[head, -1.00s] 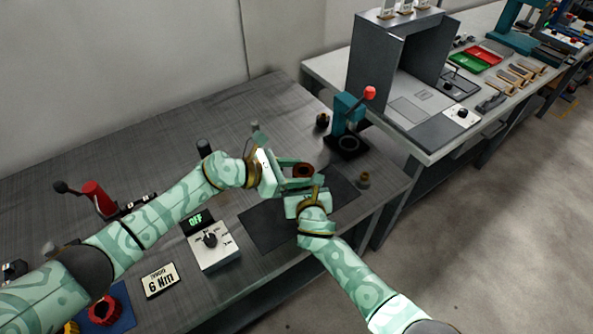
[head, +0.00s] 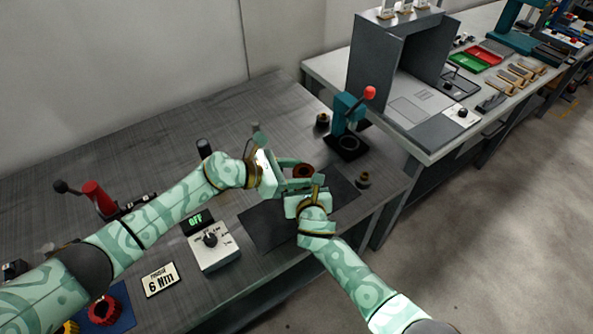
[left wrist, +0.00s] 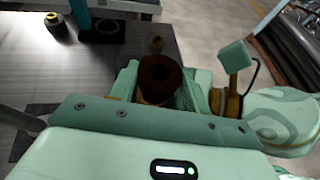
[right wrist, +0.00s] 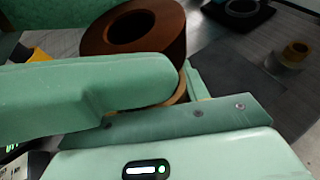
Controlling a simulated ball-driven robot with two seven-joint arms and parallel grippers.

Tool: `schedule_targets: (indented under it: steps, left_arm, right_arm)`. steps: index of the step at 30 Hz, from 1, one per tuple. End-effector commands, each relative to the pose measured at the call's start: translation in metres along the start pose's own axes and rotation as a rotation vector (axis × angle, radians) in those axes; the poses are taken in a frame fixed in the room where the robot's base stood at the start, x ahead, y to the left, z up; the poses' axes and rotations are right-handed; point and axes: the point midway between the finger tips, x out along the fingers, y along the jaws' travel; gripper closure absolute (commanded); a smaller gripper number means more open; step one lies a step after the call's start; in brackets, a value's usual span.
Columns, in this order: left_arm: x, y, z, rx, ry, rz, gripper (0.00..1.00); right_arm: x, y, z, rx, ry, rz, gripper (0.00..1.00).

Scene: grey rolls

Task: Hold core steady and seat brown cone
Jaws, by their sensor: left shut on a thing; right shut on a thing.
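A brown cone (head: 304,169) with a dark round opening sits between the jaws of my left gripper (head: 295,172). It also shows in the left wrist view (left wrist: 160,70) and the right wrist view (right wrist: 160,42). A tan core (right wrist: 181,93) shows just below the brown cone, mostly hidden by the fingers. My right gripper (head: 312,187) comes in from the front, lower than the left fingers, and appears shut on the core. A left finger crosses in front of the right jaws in the right wrist view. I cannot tell how deep the cone sits on the core.
A dark mat (head: 262,226) lies beneath. A small tan flanged piece (head: 362,181) stands to its right. A teal press with a red knob (head: 346,118) stands behind. A dial box (head: 212,250) reading OFF and a 6 Nm sign (head: 160,280) are at left. The bench's back left is mostly clear.

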Motion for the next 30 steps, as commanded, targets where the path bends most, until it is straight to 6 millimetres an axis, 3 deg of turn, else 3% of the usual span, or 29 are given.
schedule_targets:
  steps: [15, 16, 18, 30]
  left_arm:
    - [0.006, 0.000, -0.014, -0.001, -0.001, -0.001, 0.83]
    - [0.006, 0.000, -0.013, 0.000, -0.001, 0.000, 0.44]
    - [0.006, -0.001, -0.014, 0.000, 0.000, -0.001, 0.27]
    - [0.005, -0.005, -0.018, -0.003, 0.006, -0.010, 0.27]
  right_arm:
    - [0.000, 0.000, 0.000, 0.000, 0.000, 0.000, 0.78]
    - [0.000, 0.000, 0.000, 0.000, 0.000, 0.000, 0.78]
    - [0.000, 0.000, 0.000, 0.000, 0.000, 0.000, 0.78]
    - [0.000, 0.000, 0.000, -0.001, -0.001, 0.001, 0.78]
